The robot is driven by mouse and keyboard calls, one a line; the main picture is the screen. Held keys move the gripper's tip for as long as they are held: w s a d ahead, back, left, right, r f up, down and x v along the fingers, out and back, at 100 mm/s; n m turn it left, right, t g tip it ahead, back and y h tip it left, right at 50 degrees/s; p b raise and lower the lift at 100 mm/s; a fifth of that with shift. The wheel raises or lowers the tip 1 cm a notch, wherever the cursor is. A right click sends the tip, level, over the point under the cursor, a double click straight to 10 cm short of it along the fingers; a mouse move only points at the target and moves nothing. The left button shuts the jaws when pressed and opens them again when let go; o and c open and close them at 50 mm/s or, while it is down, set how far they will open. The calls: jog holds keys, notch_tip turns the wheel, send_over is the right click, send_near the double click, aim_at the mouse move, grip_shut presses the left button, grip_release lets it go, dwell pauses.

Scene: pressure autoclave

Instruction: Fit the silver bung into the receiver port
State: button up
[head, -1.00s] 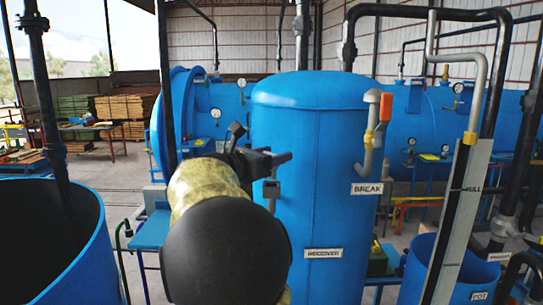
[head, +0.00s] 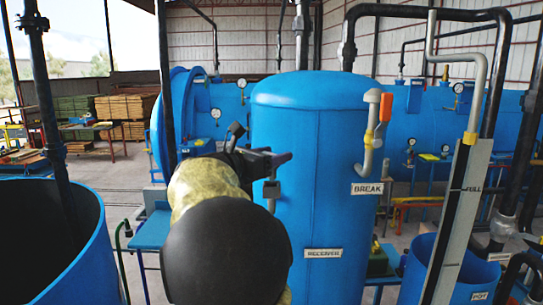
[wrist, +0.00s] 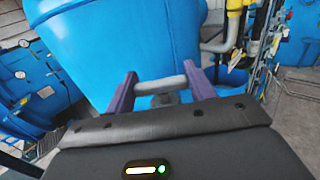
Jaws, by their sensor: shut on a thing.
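The silver bung (wrist: 158,86) shows in the wrist view as a grey bar between the two purple fingers of my gripper (wrist: 160,72). My gripper is shut on it. The receiver (head: 318,150) is a tall blue tank with a RECEIVER label, close in front of my gripper (head: 283,157) in the head view. A small grey fitting (head: 271,189) shows just below the fingers, against the tank's left side. I cannot tell whether it is part of the bung or the port. The port opening is not clearly visible, and contact with the tank cannot be judged.
A grey bent pipe with an orange-handled valve (head: 385,108) is on the tank's right, above the BREAK label (head: 367,188). An open blue vat (head: 95,240) stands at the left. A blue bench (head: 153,230) is left of the receiver. Black pipes crowd the right.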

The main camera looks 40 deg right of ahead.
aim_at(271, 179)
jog(key=shift+f+b, duration=1.75)
jog(key=shift+f, duration=0.35)
jog(key=o, duration=1.1)
jog(key=a+b, duration=0.6)
jog(key=a, duration=1.1)
jog(key=shift+a, duration=0.2)
